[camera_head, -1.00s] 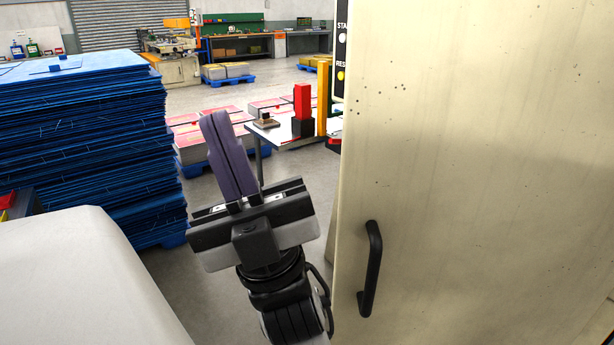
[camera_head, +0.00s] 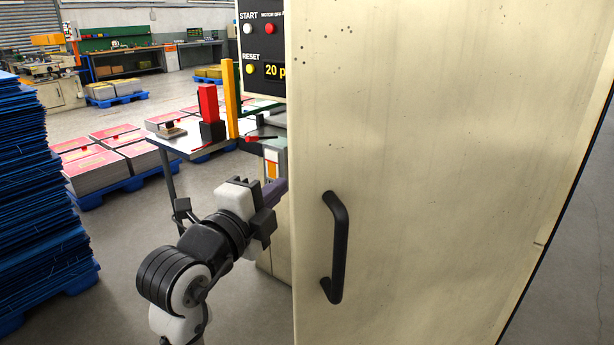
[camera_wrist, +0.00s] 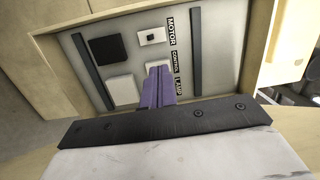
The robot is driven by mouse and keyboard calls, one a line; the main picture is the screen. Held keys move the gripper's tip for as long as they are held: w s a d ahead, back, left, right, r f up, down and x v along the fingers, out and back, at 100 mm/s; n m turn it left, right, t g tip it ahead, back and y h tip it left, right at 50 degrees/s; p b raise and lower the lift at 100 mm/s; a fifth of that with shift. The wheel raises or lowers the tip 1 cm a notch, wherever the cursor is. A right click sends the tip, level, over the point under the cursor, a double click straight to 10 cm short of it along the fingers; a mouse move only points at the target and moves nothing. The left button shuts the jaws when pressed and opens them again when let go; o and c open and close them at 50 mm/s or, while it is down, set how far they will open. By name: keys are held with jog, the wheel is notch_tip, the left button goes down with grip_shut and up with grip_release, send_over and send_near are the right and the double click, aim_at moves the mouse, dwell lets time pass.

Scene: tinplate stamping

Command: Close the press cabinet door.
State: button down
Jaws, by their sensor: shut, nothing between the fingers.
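The press cabinet door (camera_head: 440,150) is a large cream panel filling the right of the head view, with a black bar handle (camera_head: 338,248) near its left edge. It stands open: the wrist view shows the cabinet's inner panel (camera_wrist: 215,60) with switch boxes and labels reading MOTOR, CONTROL and LAMP. My gripper (camera_head: 277,190) has purple fingers, shut and empty, pointing right at the door's left edge. Their tips are hidden behind the door in the head view. In the wrist view the fingers (camera_wrist: 158,86) point toward the inner panel; I cannot tell whether they touch anything.
A control box (camera_head: 262,50) with START and RESET buttons is left of the door. A metal table (camera_head: 185,147) with a red block stands behind my arm. A stack of blue sheets (camera_head: 35,200) is at left. Grey floor is clear between stack and arm.

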jog(key=w+d+f+m+g+p, duration=0.1)
jog(key=w+d+p, duration=0.4)
jog(key=w, duration=0.7)
jog(key=shift+w+d+f, duration=0.2)
jog(key=shift+d+f, duration=0.05)
jog(key=shift+d, duration=0.05)
dwell(1.1)
jog(key=b+v, duration=0.4)
jog(key=v, duration=1)
jog(key=shift+a+f, duration=0.15)
